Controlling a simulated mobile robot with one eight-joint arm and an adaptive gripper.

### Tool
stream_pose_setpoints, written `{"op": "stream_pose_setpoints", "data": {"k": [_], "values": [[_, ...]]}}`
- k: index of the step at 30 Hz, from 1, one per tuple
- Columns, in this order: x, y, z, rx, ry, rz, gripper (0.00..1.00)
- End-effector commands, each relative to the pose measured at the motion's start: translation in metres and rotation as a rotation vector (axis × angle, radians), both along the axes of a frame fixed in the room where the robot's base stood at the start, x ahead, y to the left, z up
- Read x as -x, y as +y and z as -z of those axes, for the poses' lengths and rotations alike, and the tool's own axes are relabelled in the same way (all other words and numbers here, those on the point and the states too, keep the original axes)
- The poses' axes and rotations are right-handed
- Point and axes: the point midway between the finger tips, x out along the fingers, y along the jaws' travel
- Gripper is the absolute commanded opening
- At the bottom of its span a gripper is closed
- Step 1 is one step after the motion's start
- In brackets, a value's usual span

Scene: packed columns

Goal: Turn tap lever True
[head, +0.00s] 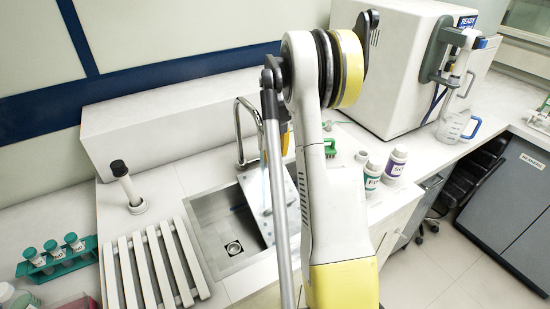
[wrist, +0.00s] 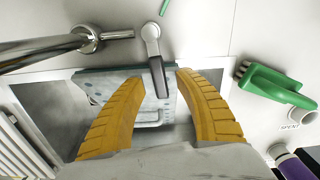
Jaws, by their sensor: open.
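The tap lever (wrist: 152,42) shows in the wrist view as a grey handle with a round pivot at its top and a dark lower end. My gripper (wrist: 160,80) is open, with its two yellow ridged fingers on either side of the lever's dark end. I see a gap on each side, and cannot tell how far the fingers reach in depth. The metal tap (head: 238,132) arches over the sink in the head view, and its spout (wrist: 45,53) crosses the upper left of the wrist view. In the head view my arm hides the lever and most of the gripper.
The sink (head: 222,222) holds a tilted grey board (head: 258,203), partly behind my arm. A green brush (wrist: 275,85) lies to the right of the fingers. White bottles (head: 396,163) stand farther right. A slatted rack (head: 150,268) lies left of the sink.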

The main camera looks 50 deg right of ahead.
Motion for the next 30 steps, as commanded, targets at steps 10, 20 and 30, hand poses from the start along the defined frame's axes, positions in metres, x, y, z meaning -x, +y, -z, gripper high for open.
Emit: {"op": "stream_pose_setpoints", "data": {"k": [10, 20, 30], "values": [[0.001, 0.001, -0.074, 0.0, 0.0, 0.0, 0.4], [0.0, 0.0, -0.11, 0.0, 0.0, 0.0, 0.4], [0.0, 0.001, -0.11, -0.004, -0.001, -0.024, 0.08]]}}
